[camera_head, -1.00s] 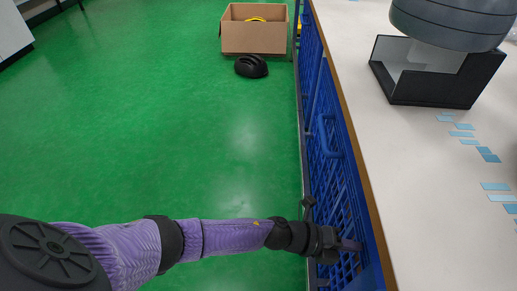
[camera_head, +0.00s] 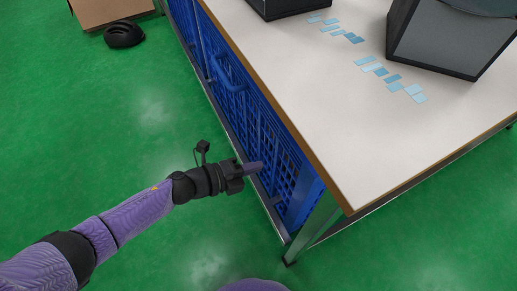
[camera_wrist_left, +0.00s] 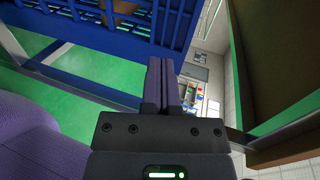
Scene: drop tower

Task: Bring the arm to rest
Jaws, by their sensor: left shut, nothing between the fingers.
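My left arm comes in from the left in the head view, with its purple links over the green floor. My left gripper (camera_head: 254,168) is shut and empty. It is beside the blue crates (camera_head: 232,98) under the table edge; I cannot tell whether it touches them. In the left wrist view the shut fingers (camera_wrist_left: 160,85) lie side by side with nothing between them, and blue crate bars show beyond them. My right gripper is in neither view.
The white table (camera_head: 300,90) with a brown edge stands at the right, with a metal leg (camera_head: 315,225) at its near corner. Dark grey bins (camera_head: 450,40) and blue strips (camera_head: 368,66) are on it. A cardboard box (camera_head: 108,10) and a black helmet-like object (camera_head: 124,35) lie on the floor at the back.

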